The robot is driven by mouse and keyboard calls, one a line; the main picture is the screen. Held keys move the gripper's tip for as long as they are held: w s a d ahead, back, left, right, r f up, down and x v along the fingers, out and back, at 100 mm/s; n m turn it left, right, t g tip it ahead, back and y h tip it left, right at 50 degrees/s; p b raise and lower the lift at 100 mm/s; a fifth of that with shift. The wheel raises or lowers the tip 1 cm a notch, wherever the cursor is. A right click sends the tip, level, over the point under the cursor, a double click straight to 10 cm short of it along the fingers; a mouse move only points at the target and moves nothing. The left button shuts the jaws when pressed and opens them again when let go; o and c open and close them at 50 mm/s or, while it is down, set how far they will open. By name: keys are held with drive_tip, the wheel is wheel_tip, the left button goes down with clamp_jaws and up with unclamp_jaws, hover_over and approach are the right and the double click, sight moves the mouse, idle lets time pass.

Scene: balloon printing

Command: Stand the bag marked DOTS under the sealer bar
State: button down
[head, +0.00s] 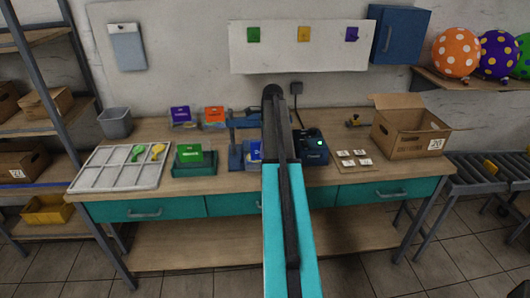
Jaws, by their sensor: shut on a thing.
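My arm (285,220) reaches up the middle of the head view over the table, and its own links hide my gripper. Several coloured bags with pale labels stand on the table: a purple one (180,114), an orange one (214,113) and a green one (188,155) in a green holder. A blue-and-white bag (254,150) shows just left of my arm, partly hidden by it. The labels are too small to read, so I cannot tell which says DOTS. A blue upright frame with a crossbar (236,122), perhaps the sealer, stands left of my arm.
A dark device with a green light (316,143) stands right of my arm. Small cards (354,159) and an open carton (408,137) are at right.

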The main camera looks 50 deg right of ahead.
drive_tip(key=shift+w+d+f, duration=0.15)
drive_tip(key=shift+w+d, duration=0.85)
drive_tip(key=shift+w, duration=0.2)
drive_tip(key=shift+w+d+f, duration=0.15)
drive_tip(key=shift+w+d, duration=0.85)
drive_tip(key=shift+w, duration=0.15)
drive_tip(key=c, duration=1.8)
unclamp_jaws()
drive_tip(key=shift+o, duration=0.2)
drive_tip(key=shift+r, duration=0.15)
drive_tip(key=shift+s+a+r+p, duration=0.35)
drive_tip(key=shift+r+p, duration=0.3)
drive_tip(key=shift+r, duration=0.5)
drive_tip(key=shift+s+a+r+p, duration=0.35)
drive_tip(key=shift+r+p, duration=0.3)
drive_tip(key=shift+r, duration=0.45)
drive_tip(key=shift+s+a+r+p, duration=0.25)
drive_tip(key=shift+s+r+p, duration=0.3)
drive_tip(key=shift+r, duration=0.6)
drive_tip(key=shift+w, duration=0.1)
